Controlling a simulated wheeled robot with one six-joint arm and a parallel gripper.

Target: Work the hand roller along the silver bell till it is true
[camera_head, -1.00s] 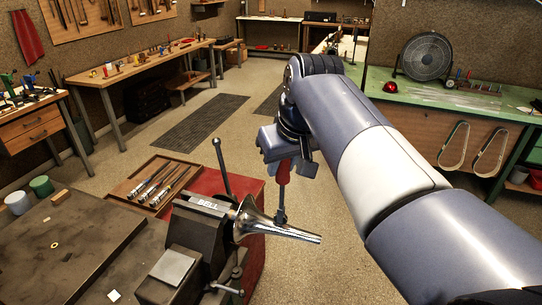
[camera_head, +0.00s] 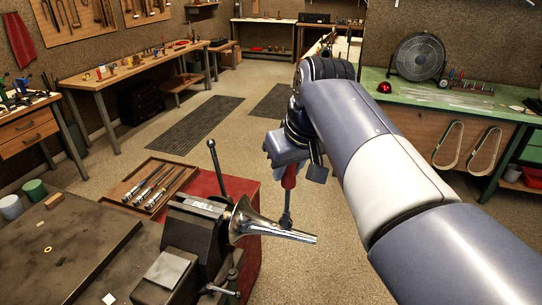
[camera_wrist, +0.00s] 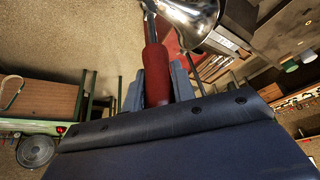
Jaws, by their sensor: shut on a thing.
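The silver bell (camera_head: 258,226) is clamped in a black vise marked "BELL" (camera_head: 196,212). Its flare faces the vise and its narrow tube points right; the flare also shows at the top of the wrist view (camera_wrist: 192,22). My gripper (camera_head: 289,178) is shut on the red handle of the hand roller (camera_head: 289,183). The handle stands between the jaws in the wrist view (camera_wrist: 155,75). The roller hangs down, its metal end at the bell's narrow tube. I cannot tell whether it touches the bell.
A wooden tray (camera_head: 118,203) with several tools lies left of the vise, by a red cabinet top (camera_head: 238,187). The vise's upright lever (camera_head: 213,160) stands between tray and bell. A green bench with a fan (camera_head: 421,57) is at right.

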